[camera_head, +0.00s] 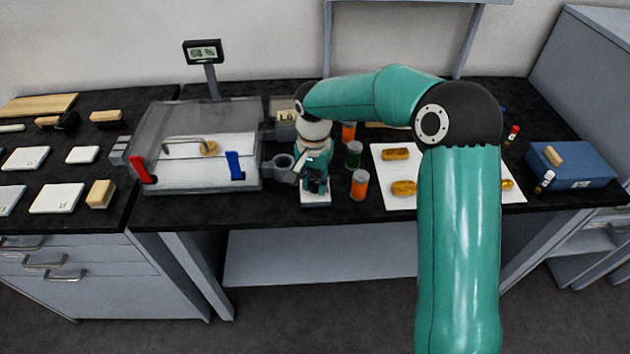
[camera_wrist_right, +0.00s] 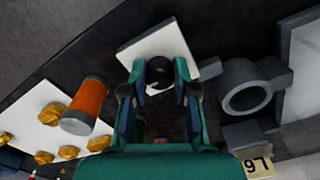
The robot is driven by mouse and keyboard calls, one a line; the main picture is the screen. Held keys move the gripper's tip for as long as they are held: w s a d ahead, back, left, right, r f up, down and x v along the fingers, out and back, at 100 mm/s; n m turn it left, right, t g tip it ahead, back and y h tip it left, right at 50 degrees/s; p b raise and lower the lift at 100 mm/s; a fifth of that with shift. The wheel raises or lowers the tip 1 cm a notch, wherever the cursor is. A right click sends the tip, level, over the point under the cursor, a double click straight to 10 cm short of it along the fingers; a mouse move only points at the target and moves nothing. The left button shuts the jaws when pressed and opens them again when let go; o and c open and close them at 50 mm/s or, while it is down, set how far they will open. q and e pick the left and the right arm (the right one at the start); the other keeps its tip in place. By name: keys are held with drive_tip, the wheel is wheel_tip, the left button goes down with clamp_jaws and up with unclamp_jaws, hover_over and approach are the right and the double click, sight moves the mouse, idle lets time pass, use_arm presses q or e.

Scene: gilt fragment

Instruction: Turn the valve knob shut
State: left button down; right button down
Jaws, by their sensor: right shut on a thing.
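My right gripper (camera_head: 314,180) points down beside the clear-lidded chamber, at the front middle of the bench. In the right wrist view its two fingers (camera_wrist_right: 160,95) are closed on a black, round-topped knob (camera_wrist_right: 159,72), which I take to be the valve knob. The knob stands at a white plate (camera_wrist_right: 128,52), whose front edge also shows in the head view (camera_head: 316,203). The gripper hides most of the knob in the head view, and I cannot tell how far it is turned. My left gripper is not in view.
Left of the gripper are a grey ring holder (camera_head: 284,162) and the chamber (camera_head: 198,184) with red and blue handles. Close on the right stand an orange jar (camera_head: 359,184) and a green jar (camera_head: 353,154). A white board (camera_head: 400,171) with golden pieces lies farther right.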

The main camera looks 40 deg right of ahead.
drive_tip(key=shift+n, duration=0.4)
drive_tip(key=n, duration=0.3)
drive_tip(key=shift+n, duration=0.3)
drive_tip(key=n, duration=0.4)
drive_tip(key=shift+r, duration=0.1)
drive_tip(key=n, duration=0.5)
drive_tip(key=shift+d, duration=0.1)
drive_tip(key=shift+w+n, duration=0.1)
drive_tip(key=shift+n, duration=2.2)
drive_tip(key=c, duration=0.9)
unclamp_jaws()
